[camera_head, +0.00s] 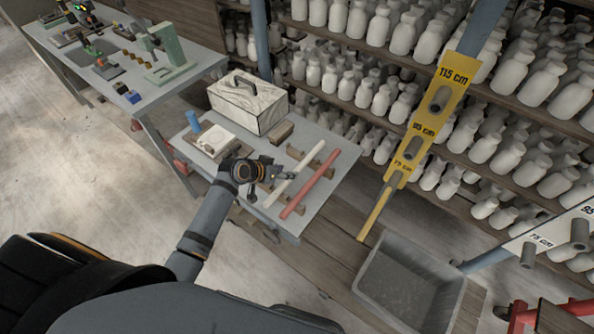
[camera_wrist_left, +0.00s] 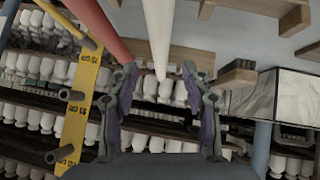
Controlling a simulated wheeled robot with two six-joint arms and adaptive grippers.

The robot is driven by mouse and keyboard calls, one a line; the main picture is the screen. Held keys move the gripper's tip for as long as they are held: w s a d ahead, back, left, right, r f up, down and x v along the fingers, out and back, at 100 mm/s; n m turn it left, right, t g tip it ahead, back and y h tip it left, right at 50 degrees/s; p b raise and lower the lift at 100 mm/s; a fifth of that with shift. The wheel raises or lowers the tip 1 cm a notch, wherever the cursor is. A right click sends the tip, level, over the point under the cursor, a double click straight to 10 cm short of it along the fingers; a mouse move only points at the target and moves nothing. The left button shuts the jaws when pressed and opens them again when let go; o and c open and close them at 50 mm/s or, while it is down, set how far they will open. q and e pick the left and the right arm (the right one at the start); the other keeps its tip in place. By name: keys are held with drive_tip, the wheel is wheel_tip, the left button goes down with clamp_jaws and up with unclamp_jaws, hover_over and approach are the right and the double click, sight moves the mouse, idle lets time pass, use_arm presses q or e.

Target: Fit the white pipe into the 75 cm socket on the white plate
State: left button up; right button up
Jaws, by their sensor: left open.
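The white pipe (camera_head: 296,176) lies slanted across wooden rests on the small grey table. My left gripper (camera_head: 289,175) is at the pipe's left side in the head view. In the left wrist view, the white pipe (camera_wrist_left: 159,32) runs down to between the open fingertips of my left gripper (camera_wrist_left: 160,72), and no finger visibly presses on it. The white plate (camera_head: 548,234) stands at the right edge, partly cut off. Its 75 cm socket (camera_head: 528,255) is a grey tube stub by the 75 label. My right gripper is not in view.
A red pipe (camera_head: 311,183) lies beside the white one. A yellow plate (camera_head: 428,121) with several sockets stands right of the table. A marbled box (camera_head: 249,102) stands behind. A grey bin (camera_head: 410,287) sits on the floor. Shelves of pale bottles (camera_head: 420,75) fill the back.

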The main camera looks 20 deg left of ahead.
use_arm(q)
drive_tip(key=p+x, duration=0.1)
drive_tip(key=x, duration=0.4)
drive_tip(key=shift+w, duration=0.1)
drive_tip(key=shift+a, duration=0.1)
drive_tip(key=c, duration=0.4)
clamp_jaws()
